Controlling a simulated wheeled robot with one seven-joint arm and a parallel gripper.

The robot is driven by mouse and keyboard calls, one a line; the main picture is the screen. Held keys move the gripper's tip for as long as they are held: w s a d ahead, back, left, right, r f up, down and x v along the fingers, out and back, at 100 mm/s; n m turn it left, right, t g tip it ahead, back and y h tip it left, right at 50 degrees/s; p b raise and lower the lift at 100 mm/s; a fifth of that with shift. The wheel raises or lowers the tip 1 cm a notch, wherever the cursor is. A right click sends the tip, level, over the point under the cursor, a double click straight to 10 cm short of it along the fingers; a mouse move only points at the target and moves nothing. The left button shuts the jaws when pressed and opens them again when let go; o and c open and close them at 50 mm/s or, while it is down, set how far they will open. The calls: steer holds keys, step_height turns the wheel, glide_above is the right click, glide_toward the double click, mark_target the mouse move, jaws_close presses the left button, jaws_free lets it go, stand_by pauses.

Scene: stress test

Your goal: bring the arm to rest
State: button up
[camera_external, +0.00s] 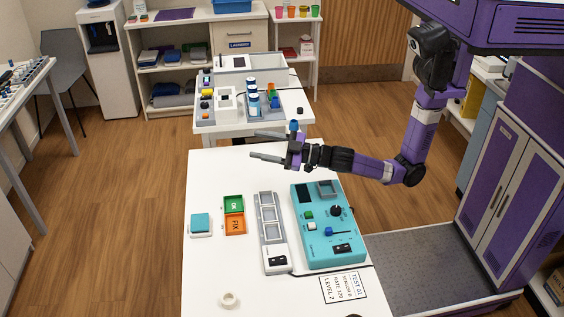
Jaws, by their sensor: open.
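My purple and black arm reaches in from the right, bent at the elbow, with its forearm nearly level above the far part of the white table (215,285). My gripper (253,146) points left over the table's far edge. Its two grey fingers are spread apart, with nothing visible between them. It appears to be clear of the table and the devices on it, though its exact height is hard to tell.
On the white table are a teal control box (345,258), a grey slotted strip (268,222), green and orange trays (234,226), a small teal block (200,222), a white ring (229,299) and a printed card (343,287). A second table (290,112) with equipment stands behind.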

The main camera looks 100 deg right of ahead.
steer(key=s+f+y, duration=0.2)
steer(key=s+f, duration=0.1)
steer(key=s, duration=0.2)
steer(key=s+a+f+g+y+p, duration=0.1)
steer(key=s+f, duration=0.3)
steer(key=s, duration=0.2)
steer(key=s+a+f+y+p, duration=0.1)
steer(key=s+f+y, duration=0.1)
steer(key=s+f, duration=0.2)
steer(key=shift+s+a+n+g+y, duration=0.15)
steer(key=shift+s+n, duration=0.05)
steer(key=shift+s, duration=0.4)
steer(key=shift+s+a+n+g+y, duration=0.1)
steer(key=shift+s+n+g+y, duration=0.1)
steer(key=shift+s, duration=0.35)
steer(key=s+d+r+m+g+p, duration=0.1)
steer(key=s+d+m, duration=0.1)
steer(key=s, duration=0.8)
steer(key=s+d+r+m+g+p, duration=0.1)
steer(key=s+d, duration=0.3)
steer(key=s, duration=0.7)
steer(key=shift+s+r+m+p, duration=0.3)
steer(key=shift+r+m+p, duration=0.1)
steer(key=shift+p, duration=0.25)
